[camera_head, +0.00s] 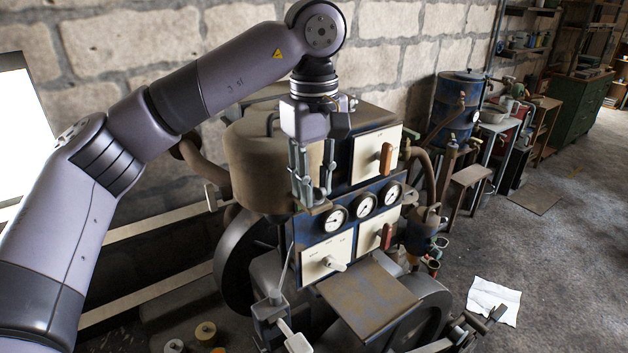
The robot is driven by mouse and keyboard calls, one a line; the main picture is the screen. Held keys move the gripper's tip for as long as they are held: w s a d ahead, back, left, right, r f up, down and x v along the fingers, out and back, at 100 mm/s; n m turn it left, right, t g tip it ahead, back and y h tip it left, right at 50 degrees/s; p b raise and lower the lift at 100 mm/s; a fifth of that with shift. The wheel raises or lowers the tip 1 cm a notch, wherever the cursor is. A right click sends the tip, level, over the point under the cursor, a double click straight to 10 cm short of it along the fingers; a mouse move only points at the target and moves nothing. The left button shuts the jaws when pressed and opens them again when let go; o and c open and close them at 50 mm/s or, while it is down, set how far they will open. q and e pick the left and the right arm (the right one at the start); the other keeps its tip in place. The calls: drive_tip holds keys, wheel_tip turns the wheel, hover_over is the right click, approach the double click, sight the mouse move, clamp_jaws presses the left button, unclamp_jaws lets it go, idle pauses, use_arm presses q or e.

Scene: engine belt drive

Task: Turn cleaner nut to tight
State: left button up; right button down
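A brown round canister (250,160), which looks like the cleaner, sits on the upper left of the engine machine. I cannot pick out its nut; it may be hidden behind my arm or gripper. My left gripper (314,200) points down in front of the canister's right side, beside the blue panel. Its two fingers hang close together, and I cannot tell whether they are open or shut, or whether anything is between them.
A flat brown plate (368,298) juts out below. White paper (494,301) lies on the floor at right.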

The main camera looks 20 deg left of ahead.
use_arm(q)
drive_tip(key=shift+o, duration=1.3)
drive_tip(key=shift+r, duration=0.1)
wheel_tip(320, 180, up, 12)
